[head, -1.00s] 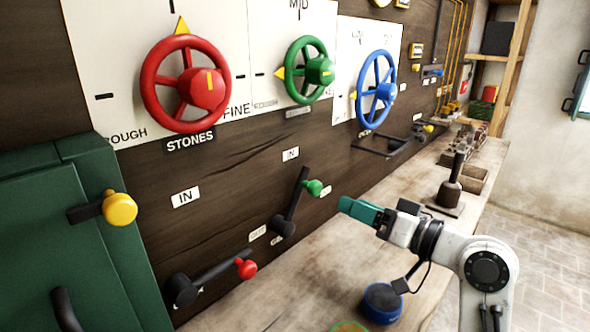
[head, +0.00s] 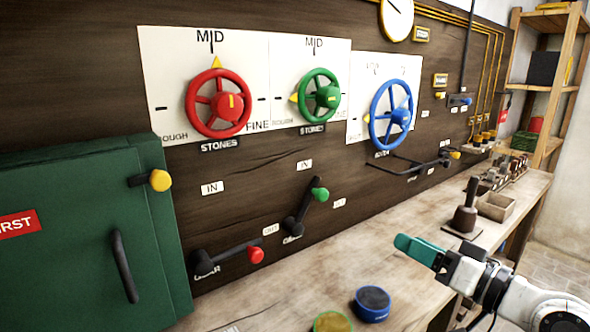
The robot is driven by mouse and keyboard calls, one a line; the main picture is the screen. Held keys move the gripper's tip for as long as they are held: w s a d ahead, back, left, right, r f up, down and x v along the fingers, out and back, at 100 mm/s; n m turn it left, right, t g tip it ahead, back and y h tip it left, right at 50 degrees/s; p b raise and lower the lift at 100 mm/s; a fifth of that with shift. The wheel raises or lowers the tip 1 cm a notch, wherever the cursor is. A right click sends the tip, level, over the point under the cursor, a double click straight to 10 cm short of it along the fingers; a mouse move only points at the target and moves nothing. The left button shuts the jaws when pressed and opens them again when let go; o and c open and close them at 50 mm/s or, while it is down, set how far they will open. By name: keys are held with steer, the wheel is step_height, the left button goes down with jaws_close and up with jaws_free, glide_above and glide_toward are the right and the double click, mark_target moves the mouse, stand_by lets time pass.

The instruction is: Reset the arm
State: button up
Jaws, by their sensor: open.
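My gripper (head: 418,250), with teal fingers, is at the lower right of the head view, above the front part of the wooden bench (head: 300,290). It is open and nothing shows between its fingers. My white and black arm reaches in from the lower right corner. The gripper is apart from the wall controls and from the things on the bench.
Red (head: 218,103), green (head: 320,95) and blue (head: 391,115) handwheels and several levers are on the dark wall. A green cabinet (head: 80,240) stands left. A blue-rimmed tub (head: 371,304) and a dark stamp-like tool (head: 465,208) are on the bench. Bare bench lies between.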

steer(key=s+d+f+m+g+h+p, duration=0.1)
steer(key=s+f+g+h+p, duration=0.2)
steer(key=s+f, duration=0.65)
steer(key=s+d+f+g+h+p, duration=0.1)
steer(key=s+f+g+h, duration=0.4)
steer(key=f, duration=0.8)
steer(key=s+d+f+g+h+p, duration=0.1)
steer(key=s+d+f+g, duration=0.1)
steer(key=s, duration=0.9)
steer(key=s+d+f+g+h+p, duration=0.1)
steer(key=s+f, duration=0.4)
steer(key=s, duration=0.7)
steer(key=d+g+p, duration=0.1)
steer(key=g, duration=0.1)
steer(key=shift+s+d+m+g+h, duration=0.2)
steer(key=shift+s+m+g+h, duration=0.1)
steer(key=shift+m+h, duration=0.1)
steer(key=shift+o, duration=0.2)
